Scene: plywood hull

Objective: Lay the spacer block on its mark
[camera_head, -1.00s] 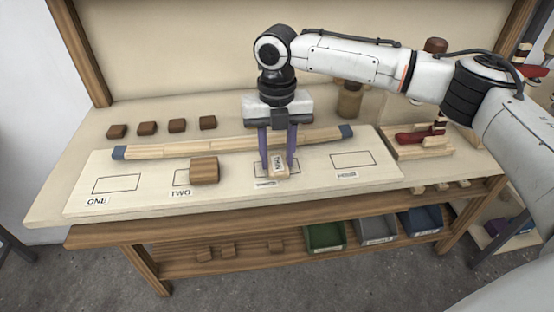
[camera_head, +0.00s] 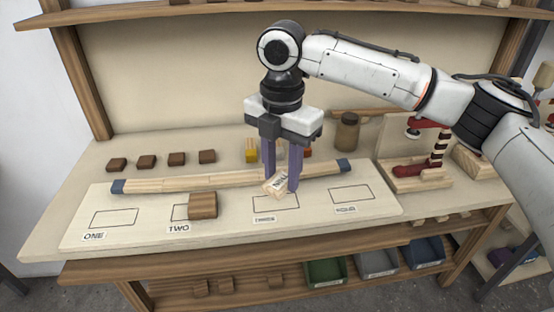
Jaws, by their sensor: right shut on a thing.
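My right gripper (camera_head: 282,180) points down over the pale board (camera_head: 335,218) and is shut on a small pale wooden block (camera_head: 273,186) with a printed label. The block is tilted, at the back of the outlined mark THREE (camera_head: 286,205), and hides part of that outline. I cannot tell whether it touches the board. A larger brown block (camera_head: 203,206) sits on mark TWO, covering much of its outline. Marks ONE (camera_head: 114,219) and FOUR (camera_head: 351,197) are empty. My left gripper is not in view.
A long wooden strip with blue ends (camera_head: 205,181) lies along the board's back, behind the gripper. Several dark brown blocks (camera_head: 161,160) stand at the back left. A jar (camera_head: 347,133) and red clamp fixture (camera_head: 418,172) stand at the right. Colored bins (camera_head: 325,271) sit below.

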